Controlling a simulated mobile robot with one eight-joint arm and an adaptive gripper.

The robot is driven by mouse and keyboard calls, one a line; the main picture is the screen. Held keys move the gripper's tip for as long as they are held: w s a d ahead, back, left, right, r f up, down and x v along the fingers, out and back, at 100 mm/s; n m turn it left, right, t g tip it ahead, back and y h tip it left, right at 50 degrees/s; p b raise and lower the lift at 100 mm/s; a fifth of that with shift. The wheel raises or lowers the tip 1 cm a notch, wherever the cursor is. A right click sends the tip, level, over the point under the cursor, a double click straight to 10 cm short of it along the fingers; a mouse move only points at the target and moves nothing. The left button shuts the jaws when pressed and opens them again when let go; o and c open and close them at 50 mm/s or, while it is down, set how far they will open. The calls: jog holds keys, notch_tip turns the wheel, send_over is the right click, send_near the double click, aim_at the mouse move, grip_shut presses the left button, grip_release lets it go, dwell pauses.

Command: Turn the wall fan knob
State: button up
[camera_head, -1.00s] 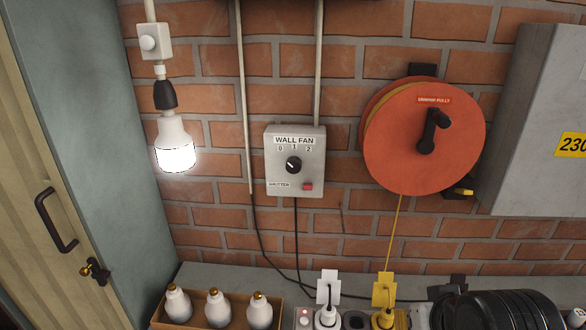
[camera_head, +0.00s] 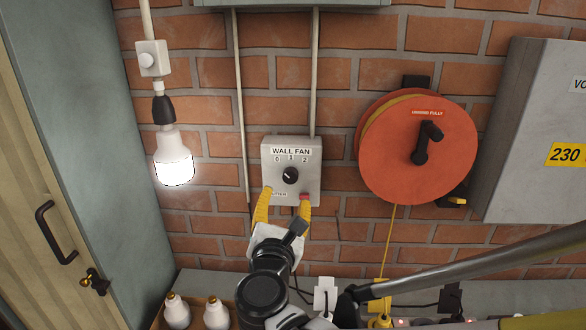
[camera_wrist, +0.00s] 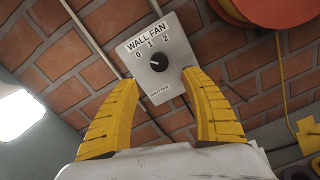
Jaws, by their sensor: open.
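The wall fan box (camera_head: 307,180) is a pale grey panel on the brick wall, marked 0, 1 and 2. Its round black knob (camera_head: 290,175) sits in the middle below the numbers. The knob also shows in the wrist view (camera_wrist: 159,63), between and beyond the yellow fingers. A red button (camera_head: 304,197) is at the box's lower right, partly behind a fingertip in the head view. My gripper (camera_head: 286,192) is open and empty, its two yellow fingers spread just below the knob in the picture. In the wrist view my gripper (camera_wrist: 160,80) is apart from the knob.
A lit bulb (camera_head: 174,165) hangs at left beside a green-grey cabinet (camera_head: 90,120). An orange cable reel (camera_head: 400,160) is on the wall at right, near a grey electrical box (camera_head: 525,120).

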aim_at(289, 178)
jog(key=w, duration=0.3)
jog(key=w+b, duration=0.1)
jog(key=w, duration=0.3)
jog(key=w+b, duration=0.1)
jog(key=w, duration=0.2)
jog(key=shift+w+d, duration=0.3)
jog(key=shift+w, duration=0.05)
jog(key=c, duration=1.2)
